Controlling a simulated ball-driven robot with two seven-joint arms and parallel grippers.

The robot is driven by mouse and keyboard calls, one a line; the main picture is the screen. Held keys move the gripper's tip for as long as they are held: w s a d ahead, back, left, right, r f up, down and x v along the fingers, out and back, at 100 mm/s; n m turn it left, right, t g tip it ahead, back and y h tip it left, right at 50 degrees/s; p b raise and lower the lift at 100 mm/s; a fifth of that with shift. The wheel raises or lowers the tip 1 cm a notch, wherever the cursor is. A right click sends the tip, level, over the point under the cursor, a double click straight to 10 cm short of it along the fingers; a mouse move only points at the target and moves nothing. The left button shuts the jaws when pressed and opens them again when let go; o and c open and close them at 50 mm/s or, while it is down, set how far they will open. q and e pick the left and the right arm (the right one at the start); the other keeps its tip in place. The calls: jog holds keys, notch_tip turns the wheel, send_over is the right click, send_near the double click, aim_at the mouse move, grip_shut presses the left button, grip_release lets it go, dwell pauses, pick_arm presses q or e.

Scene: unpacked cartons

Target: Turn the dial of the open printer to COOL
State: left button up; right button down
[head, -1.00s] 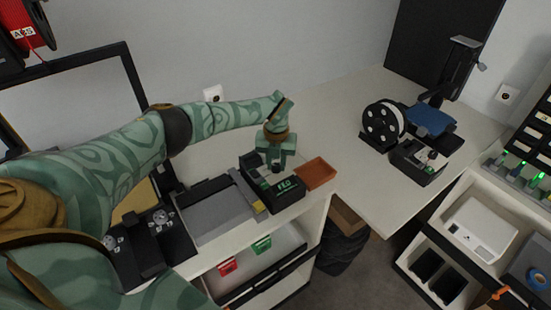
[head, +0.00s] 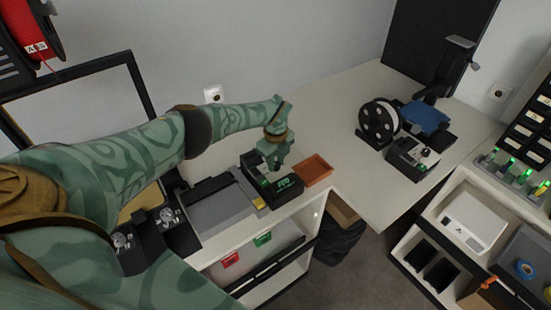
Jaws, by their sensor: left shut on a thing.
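The open printer (head: 428,117) stands on the white table at the right, with a blue bed, a black upright and no enclosure. A black control box (head: 404,158) sits at its front. A small pale knob-like part shows on this box, but any lettering is too small to read. My left gripper (head: 273,166) is far from it, pointing down at a black box with a green display (head: 287,186) on the left bench. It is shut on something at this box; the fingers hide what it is. My right gripper is out of view.
An orange-brown tray (head: 314,169) lies right of the black box. A black-framed machine with a red spool (head: 30,28) is at the left. A floor gap separates the table from the right shelf unit (head: 455,192).

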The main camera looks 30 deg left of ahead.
pick_arm(q)
jog(key=shift+w+r+n, duration=0.1)
jog(key=shift+r+n, duration=0.05)
jog(key=shift+n, duration=0.45)
jog(key=o, duration=1)
notch_tip(320, 180, up, 8)
jog(key=p, duration=0.3)
jog(key=shift+a+f+p, duration=0.1)
jog(key=shift+f+p, duration=0.15)
jog(key=shift+p, duration=0.1)
notch_tip(320, 180, up, 9)
send_over(276, 164)
jog(key=shift+a+f, duration=0.1)
jog(key=shift+f, duration=0.05)
